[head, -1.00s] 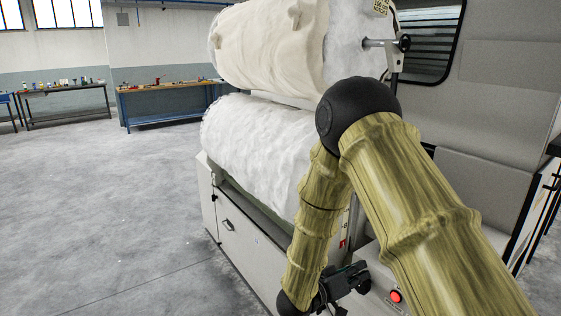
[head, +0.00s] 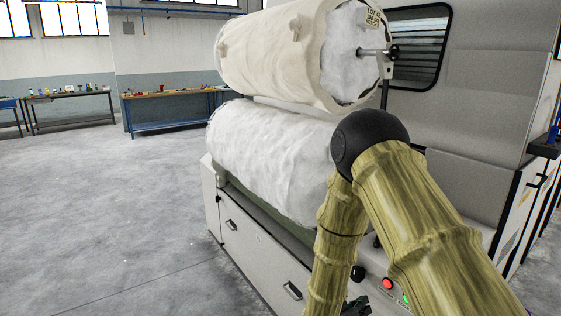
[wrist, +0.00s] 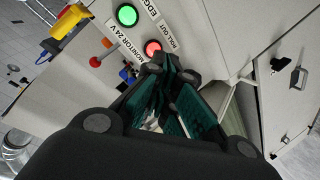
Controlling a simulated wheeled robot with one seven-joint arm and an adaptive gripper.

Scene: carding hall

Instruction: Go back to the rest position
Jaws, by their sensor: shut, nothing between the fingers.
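My gripper (head: 357,306) is at the bottom edge of the head view, partly cut off and beside my arm, low in front of the machine. In the wrist view my gripper (wrist: 164,72) has its dark teal-padded fingers closed together with nothing between them. The fingertips point at the machine's control panel. A red button (wrist: 152,48) labelled ROLL OUT appears just beyond the tips, and a lit green button (wrist: 127,15) is farther up. In the wrist view I cannot tell whether the tips touch the panel.
The carding machine carries an upper fibre roll (head: 270,50) and a lower one (head: 265,150). Its panel shows a red button (head: 387,284) near my arm. Workbenches (head: 170,108) stand by the far wall. Open grey floor (head: 100,220) lies to the left.

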